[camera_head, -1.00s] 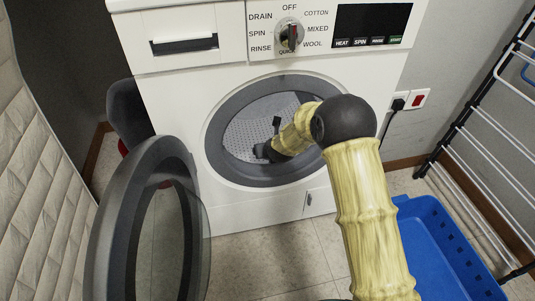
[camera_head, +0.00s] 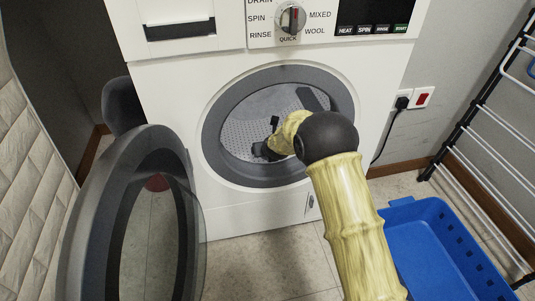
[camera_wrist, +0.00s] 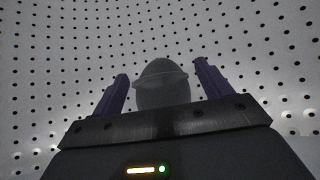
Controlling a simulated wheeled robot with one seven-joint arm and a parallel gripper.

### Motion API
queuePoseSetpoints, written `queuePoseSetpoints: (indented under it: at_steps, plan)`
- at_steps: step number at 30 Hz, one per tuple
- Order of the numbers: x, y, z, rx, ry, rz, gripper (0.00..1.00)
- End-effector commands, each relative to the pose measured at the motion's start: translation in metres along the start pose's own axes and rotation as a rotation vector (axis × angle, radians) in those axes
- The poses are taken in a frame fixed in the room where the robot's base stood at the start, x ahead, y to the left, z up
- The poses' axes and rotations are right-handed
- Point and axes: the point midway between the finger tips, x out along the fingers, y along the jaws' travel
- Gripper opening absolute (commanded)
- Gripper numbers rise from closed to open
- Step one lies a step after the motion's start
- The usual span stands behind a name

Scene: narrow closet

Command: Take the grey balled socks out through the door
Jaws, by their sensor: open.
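The grey balled socks (camera_wrist: 162,86) show in the wrist view as a rounded dark grey ball with a band across it, inside the perforated drum (camera_wrist: 160,25). My gripper (camera_wrist: 160,88) is open, with one finger on each side of the socks. I cannot tell whether the fingers touch them. In the head view my gripper (camera_head: 265,150) is inside the round opening of the washing machine (camera_head: 165,85); the socks are hidden there. The door (camera_head: 85,230) stands swung open to the left.
A blue basket (camera_head: 405,213) stands on the floor at the right, in front of a drying rack (camera_head: 485,105). A quilted padded surface (camera_head: 30,150) lines the left side. Some tiled floor is clear.

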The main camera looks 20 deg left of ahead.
Motion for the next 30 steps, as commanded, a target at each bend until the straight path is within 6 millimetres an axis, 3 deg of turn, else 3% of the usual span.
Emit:
queuePoseSetpoints:
  at_steps: [11,12,19,30]
  plan:
    - [-0.0005,-0.0002,0.0001,0.0,0.0,0.0,0.77]
    - [-0.0005,-0.0002,0.0001,0.0,0.0,0.0,0.76]
    - [-0.0005,-0.0003,0.0001,0.0,0.0,0.0,0.3]
    - [-0.0039,-0.0003,0.0038,0.001,-0.001,0.0,0.29]
